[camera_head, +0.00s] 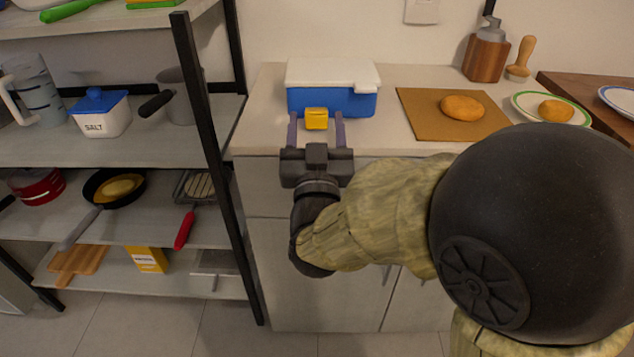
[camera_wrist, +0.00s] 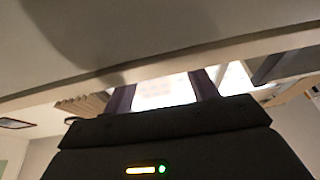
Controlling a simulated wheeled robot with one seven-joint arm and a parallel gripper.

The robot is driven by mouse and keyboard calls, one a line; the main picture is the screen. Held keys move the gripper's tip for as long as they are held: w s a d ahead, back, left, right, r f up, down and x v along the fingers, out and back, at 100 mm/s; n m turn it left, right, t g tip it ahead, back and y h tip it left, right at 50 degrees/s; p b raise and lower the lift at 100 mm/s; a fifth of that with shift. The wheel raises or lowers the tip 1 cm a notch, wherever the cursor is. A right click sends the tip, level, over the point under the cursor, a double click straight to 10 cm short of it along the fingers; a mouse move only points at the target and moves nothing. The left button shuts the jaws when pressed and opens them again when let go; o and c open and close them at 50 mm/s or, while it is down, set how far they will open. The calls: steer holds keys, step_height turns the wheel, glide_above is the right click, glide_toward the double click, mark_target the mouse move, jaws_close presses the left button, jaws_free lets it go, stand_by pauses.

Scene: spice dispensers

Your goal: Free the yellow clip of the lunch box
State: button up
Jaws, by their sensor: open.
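The lunch box (camera_head: 300,101) is blue with a white lid (camera_head: 332,73) and stands on the counter near its front edge; the lid looks closed. The yellow clip (camera_head: 316,119) is on the box's front side, toward me. My gripper (camera_head: 316,128) is open in front of the box, with one finger to the left and one to the right of the clip. I cannot tell whether the fingers touch it. In the wrist view the two fingers (camera_wrist: 163,90) stand apart, and a pale surface hides much of the scene; the clip cannot be made out there.
A brown board (camera_head: 420,110) with a bun (camera_head: 462,107) lies right of the box. A plate (camera_head: 522,100) with another bun and a wooden grinder (camera_head: 485,58) are farther right. A shelf rack with a black post (camera_head: 205,120) stands close on the left.

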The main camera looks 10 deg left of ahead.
steer(key=b+v, duration=1.2)
steer(key=v, duration=0.3)
steer(key=shift+s, duration=0.3)
steer(key=shift+d+f, duration=0.1)
